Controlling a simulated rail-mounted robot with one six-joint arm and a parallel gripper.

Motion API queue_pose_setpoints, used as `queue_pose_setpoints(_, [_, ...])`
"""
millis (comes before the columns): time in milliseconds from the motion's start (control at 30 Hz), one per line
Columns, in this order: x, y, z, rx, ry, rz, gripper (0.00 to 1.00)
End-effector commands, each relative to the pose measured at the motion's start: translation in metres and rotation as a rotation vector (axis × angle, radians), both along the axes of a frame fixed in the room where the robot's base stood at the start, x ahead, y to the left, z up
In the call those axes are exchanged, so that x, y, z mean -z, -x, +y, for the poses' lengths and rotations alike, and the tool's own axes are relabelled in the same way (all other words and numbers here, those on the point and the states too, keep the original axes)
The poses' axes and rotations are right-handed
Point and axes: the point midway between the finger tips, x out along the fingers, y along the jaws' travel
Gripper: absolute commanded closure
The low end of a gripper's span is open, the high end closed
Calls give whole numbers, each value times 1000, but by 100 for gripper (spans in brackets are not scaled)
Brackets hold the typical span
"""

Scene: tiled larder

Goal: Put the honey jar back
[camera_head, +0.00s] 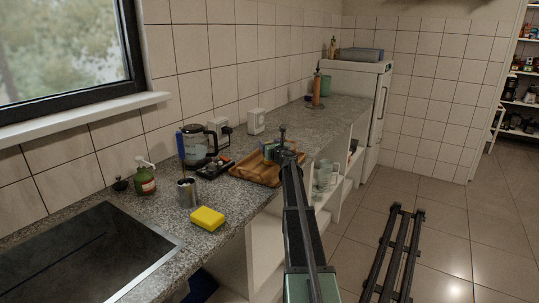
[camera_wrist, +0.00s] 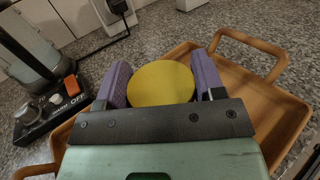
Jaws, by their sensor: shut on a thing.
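The honey jar (camera_wrist: 160,84) shows in the wrist view as a round yellow top between the two purple finger pads. My gripper (camera_wrist: 161,80) is shut on it, a pad on each side. The jar's lower part is hidden. A wooden tray (camera_wrist: 287,112) with raised handles lies around and below the jar; I cannot tell whether the jar touches it. In the head view my gripper (camera_head: 272,151) is over the far part of the wooden tray (camera_head: 250,178) on the granite counter, and the arm hides much of that spot.
A glass kettle (camera_head: 197,145) and a black control base (camera_wrist: 48,108) stand left of the tray. A yellow sponge (camera_head: 207,218), metal canister (camera_head: 187,193) and green soap bottle (camera_head: 145,180) are nearer. Cups (camera_head: 325,175) sit on a lower shelf. The counter beyond the tray is mostly clear.

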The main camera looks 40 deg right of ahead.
Motion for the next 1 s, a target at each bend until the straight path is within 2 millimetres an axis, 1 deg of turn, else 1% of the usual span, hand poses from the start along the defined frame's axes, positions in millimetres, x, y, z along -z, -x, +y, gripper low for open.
queue_pose_setpoints(33, [0, 0, 0, 0, 0, 0, 85])
queue_pose_setpoints(100, [-2, 0, 0, 0, 0, 0, 99])
queue_pose_setpoints(300, [3, 0, 0, 0, 0, 0, 99])
queue_pose_setpoints(333, [2, 0, 0, 0, 0, 0, 35])
queue_pose_setpoints(467, [1, 0, 0, 0, 0, 0, 15])
queue_pose_setpoints(500, [1, 0, 0, 0, 0, 0, 12])
queue_pose_setpoints(733, [1, 0, 0, 0, 0, 0, 12])
queue_pose_setpoints(833, [-5, 0, 0, 0, 0, 0, 12])
queue_pose_setpoints(933, [-2, 15, 4, 1, 0, 0, 12])
queue_pose_setpoints(1000, [-2, 29, 8, 2, 0, 0, 12])
